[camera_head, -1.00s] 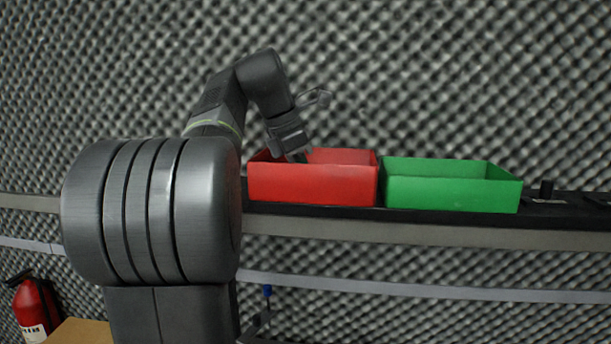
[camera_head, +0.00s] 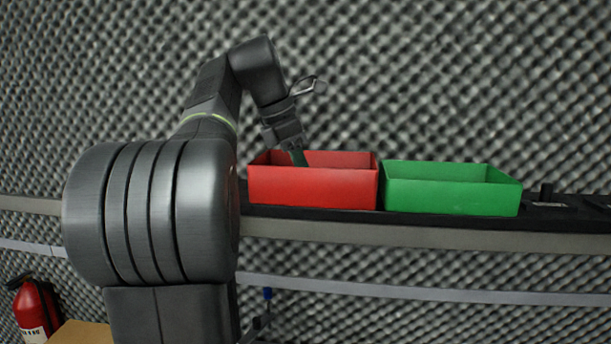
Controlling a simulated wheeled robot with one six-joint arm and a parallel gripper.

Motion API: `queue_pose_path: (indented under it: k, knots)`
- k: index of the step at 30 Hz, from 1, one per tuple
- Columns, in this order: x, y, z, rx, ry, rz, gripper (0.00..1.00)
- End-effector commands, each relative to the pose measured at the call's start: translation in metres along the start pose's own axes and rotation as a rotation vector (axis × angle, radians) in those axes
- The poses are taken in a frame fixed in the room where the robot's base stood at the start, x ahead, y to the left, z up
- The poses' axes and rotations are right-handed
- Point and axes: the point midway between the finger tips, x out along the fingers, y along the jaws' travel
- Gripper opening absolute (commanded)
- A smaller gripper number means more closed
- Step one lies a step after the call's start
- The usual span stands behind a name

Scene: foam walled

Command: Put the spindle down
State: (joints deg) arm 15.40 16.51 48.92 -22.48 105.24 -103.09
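My gripper (camera_head: 297,151) points down into the left part of the red bin (camera_head: 314,187), just inside its rim. A small dark green piece (camera_head: 299,158) shows at the fingertips. It may be the spindle, but it is too small to tell, and its lower end is hidden behind the bin's front wall. I cannot make out whether the fingers are open or shut. No other spindle can be made out in this view.
A green bin (camera_head: 450,196) stands just right of the red one on the same dark shelf (camera_head: 405,216). A small dark object (camera_head: 546,191) stands farther right. The foam wall is behind. A fire extinguisher (camera_head: 37,309) is at the lower left.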

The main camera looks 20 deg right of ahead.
Motion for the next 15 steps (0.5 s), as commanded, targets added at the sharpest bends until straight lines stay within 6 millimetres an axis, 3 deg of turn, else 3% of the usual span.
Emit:
queue_pose_path:
  k: [3,9,15]
  knots:
    - [-0.032,0.001,0.001,0.0,-0.001,0.005,0.36]
    - [-0.075,0.001,0.001,0.0,-0.001,0.004,0.36]
    - [-0.09,0.0,0.002,0.0,-0.002,0.001,0.36]
